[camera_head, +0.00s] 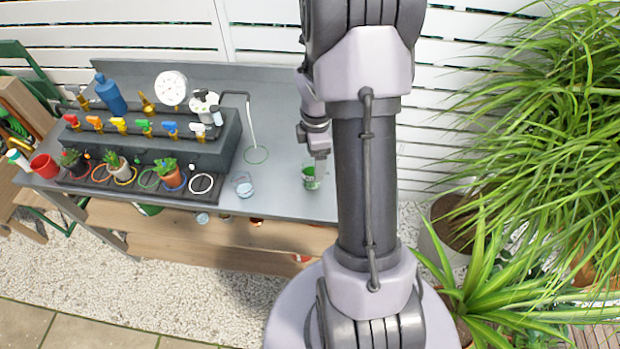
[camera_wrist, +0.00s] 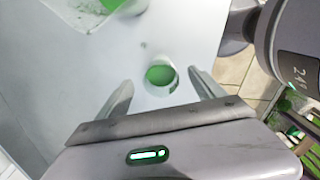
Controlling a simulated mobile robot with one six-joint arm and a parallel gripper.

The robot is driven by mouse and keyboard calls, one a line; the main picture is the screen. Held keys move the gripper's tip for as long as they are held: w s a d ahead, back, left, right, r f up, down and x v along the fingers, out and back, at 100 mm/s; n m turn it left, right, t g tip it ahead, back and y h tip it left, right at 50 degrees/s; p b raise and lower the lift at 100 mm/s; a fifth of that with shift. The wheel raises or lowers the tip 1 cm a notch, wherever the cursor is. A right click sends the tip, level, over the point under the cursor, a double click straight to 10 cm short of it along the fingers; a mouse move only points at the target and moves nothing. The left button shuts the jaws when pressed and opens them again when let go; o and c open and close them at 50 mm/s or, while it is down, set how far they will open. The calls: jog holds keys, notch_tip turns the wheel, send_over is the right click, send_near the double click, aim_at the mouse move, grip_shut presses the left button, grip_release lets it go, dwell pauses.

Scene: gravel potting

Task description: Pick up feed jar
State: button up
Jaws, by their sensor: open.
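The feed jar (camera_head: 311,179), as I take it, is a small clear glass with green liquid on the grey bench top. In the wrist view the jar (camera_wrist: 160,77) is seen from above, upright, its green contents ringed by a clear rim. My open gripper (camera_wrist: 161,82) has one finger on each side of it in that view, with gaps showing and nothing held. In the head view my gripper (camera_head: 317,145) is just above the jar, partly hidden by my arm. I cannot tell its exact height over the jar.
A glass of clear liquid (camera_head: 243,186) stands left of the jar. Further left are a dark rack (camera_head: 190,150) with coloured valves, potted plants (camera_head: 168,171) and a red cup (camera_head: 44,167). A clear container with green (camera_wrist: 95,12) is cut off in the wrist view. Leafy plants (camera_head: 540,130) fill the right.

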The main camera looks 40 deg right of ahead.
aim_at(312, 171)
jog(key=f+b, duration=0.2)
jog(key=f, duration=0.3)
jog(key=shift+w+a+f+b, duration=0.2)
jog(key=shift+a+f+b, duration=0.05)
jog(key=shift+a+b, duration=0.15)
jog(key=shift+d+r, duration=0.1)
jog(key=shift+r, duration=0.05)
grip_shut()
